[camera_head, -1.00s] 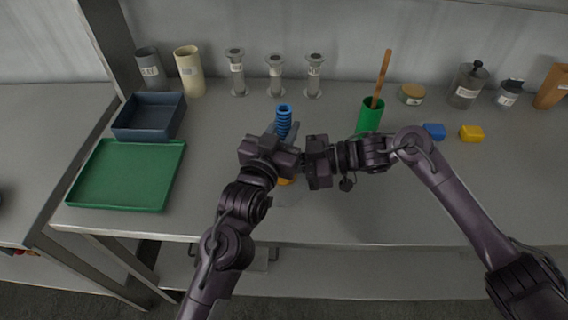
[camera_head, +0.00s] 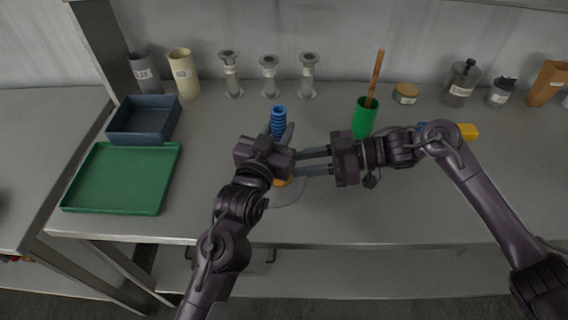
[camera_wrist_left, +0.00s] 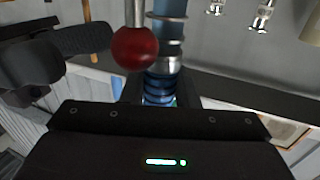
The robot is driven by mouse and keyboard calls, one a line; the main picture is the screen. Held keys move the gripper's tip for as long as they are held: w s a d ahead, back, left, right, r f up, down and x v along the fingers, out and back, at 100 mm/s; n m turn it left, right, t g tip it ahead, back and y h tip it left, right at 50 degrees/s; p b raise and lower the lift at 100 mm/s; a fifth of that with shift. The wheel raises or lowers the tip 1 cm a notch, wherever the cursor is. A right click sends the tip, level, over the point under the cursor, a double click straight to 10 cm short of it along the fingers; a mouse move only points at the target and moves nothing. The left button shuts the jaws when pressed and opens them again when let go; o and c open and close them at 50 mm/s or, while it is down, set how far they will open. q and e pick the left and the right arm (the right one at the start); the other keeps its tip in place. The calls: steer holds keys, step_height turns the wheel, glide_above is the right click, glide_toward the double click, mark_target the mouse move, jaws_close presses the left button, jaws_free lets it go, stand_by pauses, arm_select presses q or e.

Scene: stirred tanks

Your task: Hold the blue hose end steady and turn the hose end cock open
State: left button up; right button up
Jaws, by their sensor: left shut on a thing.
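The ribbed blue hose end (camera_head: 278,122) stands upright beyond my left wrist. My left gripper (camera_head: 280,134) is shut on it. In the left wrist view the blue hose (camera_wrist_left: 160,90) has metal rings around it. A red ball knob (camera_wrist_left: 135,48) on a metal stem, apparently the cock's handle, is beside the hose. My right gripper (camera_head: 312,162) is just right of my left wrist, its two fingers apart and pointing left. Dark finger-like parts, apparently my right gripper (camera_wrist_left: 68,46), reach in from the left near the knob. The cock's body is mostly hidden.
A green tray (camera_head: 122,178) and a dark blue bin (camera_head: 144,120) are at the left. Metal stands (camera_head: 269,78) line the wall. A green cup (camera_head: 363,118) with a wooden stick is behind my right gripper. A yellow block (camera_head: 468,131) lies further right. The right front bench is clear.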

steer(key=v, duration=0.5)
steer(key=shift+d, duration=0.4)
stand_by(0.3)
arm_select(q)
steer(key=o, duration=1.1)
